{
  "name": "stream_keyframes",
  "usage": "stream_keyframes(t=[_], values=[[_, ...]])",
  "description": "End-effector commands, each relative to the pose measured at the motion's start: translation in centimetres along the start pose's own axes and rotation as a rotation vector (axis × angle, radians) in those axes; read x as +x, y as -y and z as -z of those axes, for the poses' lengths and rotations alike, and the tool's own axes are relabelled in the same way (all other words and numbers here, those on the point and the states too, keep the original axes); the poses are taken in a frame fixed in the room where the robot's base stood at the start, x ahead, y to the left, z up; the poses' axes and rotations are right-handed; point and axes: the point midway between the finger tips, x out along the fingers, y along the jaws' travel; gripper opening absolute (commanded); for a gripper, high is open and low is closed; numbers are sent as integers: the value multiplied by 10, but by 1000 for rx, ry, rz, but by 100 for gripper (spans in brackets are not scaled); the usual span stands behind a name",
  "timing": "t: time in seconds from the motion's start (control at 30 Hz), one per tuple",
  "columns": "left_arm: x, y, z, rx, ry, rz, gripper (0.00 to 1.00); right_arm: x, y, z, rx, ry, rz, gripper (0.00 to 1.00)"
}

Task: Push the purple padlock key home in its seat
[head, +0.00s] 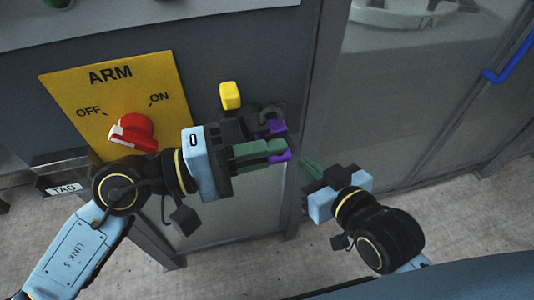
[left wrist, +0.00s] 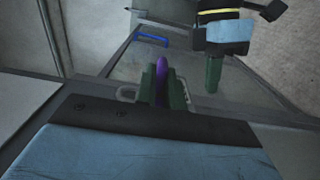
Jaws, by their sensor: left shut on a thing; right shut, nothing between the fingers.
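My left gripper (head: 268,150) is shut on a purple piece, the padlock key (head: 281,156), whose end sticks out past the green fingers. In the left wrist view the key (left wrist: 161,67) stands between the fingers (left wrist: 162,90). A second purple piece (head: 273,127) shows just above the fingers, beside dark parts on the cabinet front; it may be the padlock. I cannot make out the key's seat, or whether the key touches it. My right gripper (head: 312,168) is shut and empty, to the right of the key; it also shows in the left wrist view (left wrist: 213,75).
A yellow panel (head: 85,72) marked ARM carries a red switch (head: 135,130). A yellow block (head: 230,96) sits above the left gripper. A glass door (head: 410,110) with a blue handle (head: 493,75) is at right. A TAG label (head: 64,188) is at far left.

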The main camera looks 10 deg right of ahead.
Motion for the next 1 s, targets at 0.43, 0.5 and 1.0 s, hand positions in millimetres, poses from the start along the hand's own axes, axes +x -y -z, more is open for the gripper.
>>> stream_keyframes(t=[0.43,0.5,1.0], values=[[0,0,2,0,-1,0,36,0,0,-1,0,0,0,0],[0,0,2,0,-1,0,36,0,0,-1,0,0,0,0],[0,-2,-7,-3,0,0,36,-2,0,8,0,0,0,0]])
